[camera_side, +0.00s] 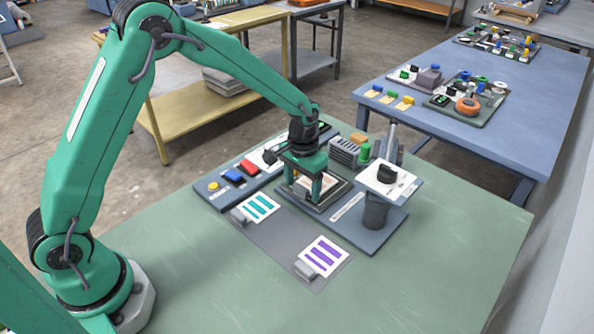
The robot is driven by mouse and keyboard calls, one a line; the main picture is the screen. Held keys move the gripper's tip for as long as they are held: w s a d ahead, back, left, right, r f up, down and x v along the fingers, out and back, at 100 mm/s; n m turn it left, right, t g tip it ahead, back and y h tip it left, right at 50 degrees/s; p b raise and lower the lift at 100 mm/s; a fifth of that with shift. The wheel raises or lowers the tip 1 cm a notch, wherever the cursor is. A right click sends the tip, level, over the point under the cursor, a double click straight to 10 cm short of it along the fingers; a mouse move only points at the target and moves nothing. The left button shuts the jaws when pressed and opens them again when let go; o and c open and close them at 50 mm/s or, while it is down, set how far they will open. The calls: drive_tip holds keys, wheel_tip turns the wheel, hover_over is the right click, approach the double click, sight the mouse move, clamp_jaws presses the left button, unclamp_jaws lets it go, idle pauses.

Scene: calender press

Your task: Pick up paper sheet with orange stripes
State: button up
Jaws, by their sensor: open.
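My gripper (303,188) is open and points down over a framed plate (322,204) in the middle of the work area. Its two fingers stand apart, low over the plate. A pale sheet (303,182) with a faint orange tint shows between and behind the fingers. The gripper hides much of it, so I cannot make out its stripes clearly or tell whether the fingers touch it. A white sheet with teal stripes (259,206) lies at the left on a grey mat. A white sheet with purple stripes (323,254) lies nearer the front.
A dark panel with yellow, red and blue buttons (233,177) lies left of the plate. A white slab with a black knob (388,181) and a dark cup-like part (375,212) stand to the right. The green table (440,260) is clear at the front right.

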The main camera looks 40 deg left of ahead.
drive_tip(key=c, duration=1.1)
drive_tip(key=shift+o, duration=0.2)
drive_tip(key=shift+r, duration=0.15)
wheel_tip(320, 180, up, 10)
idle(0.5)
